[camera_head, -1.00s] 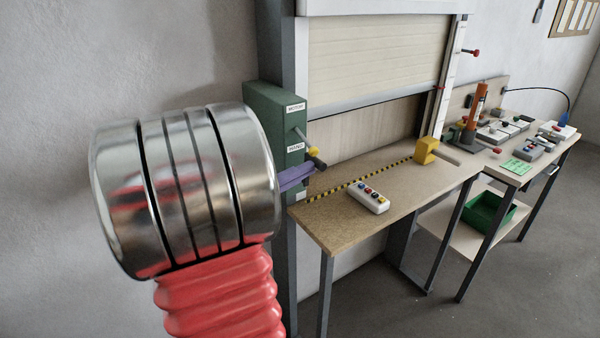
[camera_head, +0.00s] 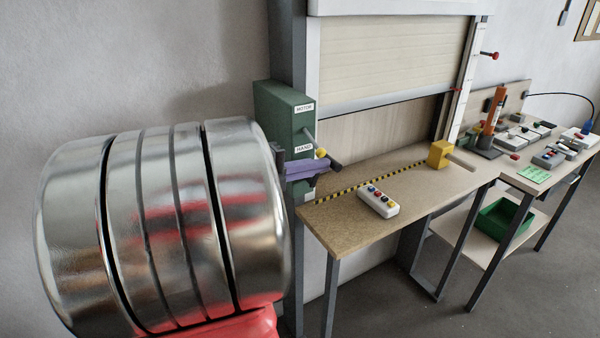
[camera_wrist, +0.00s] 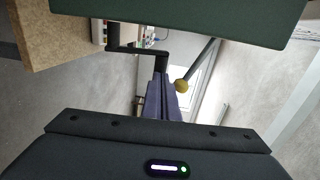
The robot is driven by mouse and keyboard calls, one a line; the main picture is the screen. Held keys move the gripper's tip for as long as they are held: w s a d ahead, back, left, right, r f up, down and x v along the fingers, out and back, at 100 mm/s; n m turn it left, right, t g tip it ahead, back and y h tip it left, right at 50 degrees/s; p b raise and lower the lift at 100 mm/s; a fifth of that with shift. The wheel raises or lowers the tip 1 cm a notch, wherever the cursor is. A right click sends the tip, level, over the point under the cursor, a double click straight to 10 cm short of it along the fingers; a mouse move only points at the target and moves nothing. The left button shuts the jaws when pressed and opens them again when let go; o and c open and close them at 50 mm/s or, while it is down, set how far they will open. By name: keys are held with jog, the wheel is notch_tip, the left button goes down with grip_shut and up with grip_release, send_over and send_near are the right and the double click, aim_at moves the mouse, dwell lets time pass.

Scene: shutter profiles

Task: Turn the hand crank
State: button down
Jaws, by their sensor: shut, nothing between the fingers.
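The hand crank (camera_wrist: 140,51) is a dark bent arm with a grip, on the side of a green box (camera_head: 284,120) labelled MOTOR and HAND. In the head view its dark grip (camera_head: 335,163) shows just beyond my fingers. A grey lever with a yellow ball (camera_head: 321,153) sits close by; the ball also shows in the wrist view (camera_wrist: 182,86). My gripper (camera_head: 322,167) has purple fingers, shut and empty, right beside the crank grip. In the wrist view the fingertips (camera_wrist: 162,82) overlap the grip's end; I cannot tell whether they touch.
A half-raised shutter (camera_head: 395,65) stands behind a wooden table (camera_head: 370,235) carrying a white button box (camera_head: 378,202) and a yellow block (camera_head: 440,153). A second table at right holds several devices, with a green crate (camera_head: 500,220) below. My metallic wrist hides the lower left.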

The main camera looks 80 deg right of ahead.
jog(key=shift+s+d, duration=0.15)
jog(key=shift+s, duration=0.05)
dwell(0.3)
jog(key=r+v, duration=0.1)
jog(key=v, duration=1.3)
jog(key=shift+r, duration=0.25)
jog(key=shift+s+d, duration=0.1)
notch_tip(320, 180, down, 7)
jog(key=g+h, duration=0.2)
dwell(0.4)
jog(key=x, duration=1.3)
jog(key=shift+s+d+r, duration=0.15)
jog(key=shift+s+r, duration=0.1)
jog(key=shift+s, duration=0.05)
